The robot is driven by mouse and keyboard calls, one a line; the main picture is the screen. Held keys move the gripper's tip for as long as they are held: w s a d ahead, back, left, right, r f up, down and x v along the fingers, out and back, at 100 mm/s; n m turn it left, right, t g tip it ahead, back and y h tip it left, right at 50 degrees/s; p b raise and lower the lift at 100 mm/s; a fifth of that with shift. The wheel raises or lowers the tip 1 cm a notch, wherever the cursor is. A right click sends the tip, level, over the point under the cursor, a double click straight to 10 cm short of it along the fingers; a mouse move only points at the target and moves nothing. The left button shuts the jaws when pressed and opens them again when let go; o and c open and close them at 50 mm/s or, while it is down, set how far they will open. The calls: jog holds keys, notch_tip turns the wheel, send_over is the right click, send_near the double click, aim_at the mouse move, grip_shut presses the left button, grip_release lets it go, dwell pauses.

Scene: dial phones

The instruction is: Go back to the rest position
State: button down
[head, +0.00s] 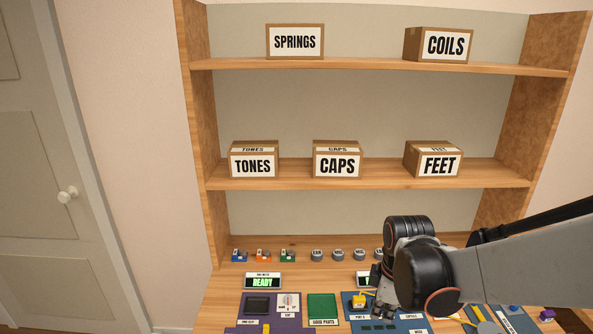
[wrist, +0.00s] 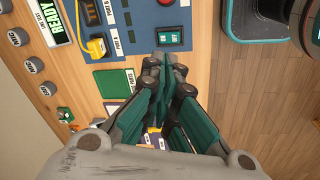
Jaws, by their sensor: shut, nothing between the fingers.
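My gripper (wrist: 165,66) is shut and empty in the wrist view, with its green-padded fingers pressed together. It is over the workbench, near a teal switch (wrist: 170,37) on a board, and I cannot tell its exact height. In the head view my arm reaches in from the right. Its black joints hide part of the bench, and the fingers are not clearly seen there.
On the bench are a READY display (head: 262,281), a green pad (head: 322,309) and a yellow part (head: 358,300). A door (head: 30,170) stands left.

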jog(key=s+r+m+t, duration=0.5)
jog(key=s+r+m, duration=0.7)
jog(key=s+m, duration=0.1)
jog(key=shift+m+t, duration=0.3)
jog(key=shift+m, duration=0.2)
jog(key=shift+r, duration=0.1)
